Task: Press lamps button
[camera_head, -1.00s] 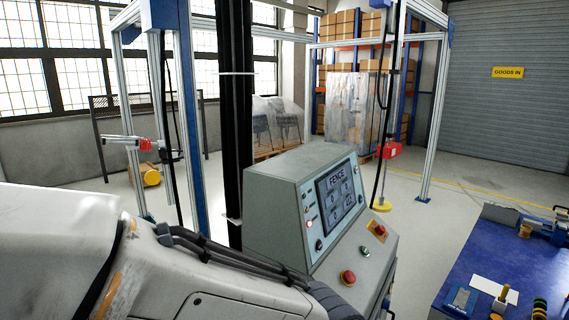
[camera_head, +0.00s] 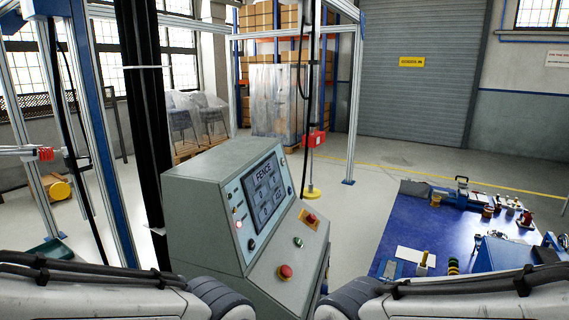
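A grey control console (camera_head: 205,185) stands in front of me, with a tilted screen (camera_head: 265,192) headed "FENCE". Small buttons or lamps (camera_head: 238,225) run down the left side of the screen; one glows whitish, and their labels are too small to read. On the lower sloped panel are a large red button (camera_head: 286,272), a small green button (camera_head: 299,242) and a red button on a yellow plate (camera_head: 311,219). My two arms enter at the bottom left and bottom right. Neither gripper is in the picture.
A blue workbench (camera_head: 405,232) with tools and small parts stands to the right. Metal frame posts (camera_head: 107,150) and a black column (camera_head: 140,110) stand left of and behind the console. Open floor (camera_head: 385,165) lies behind, before a roller door (camera_head: 415,100).

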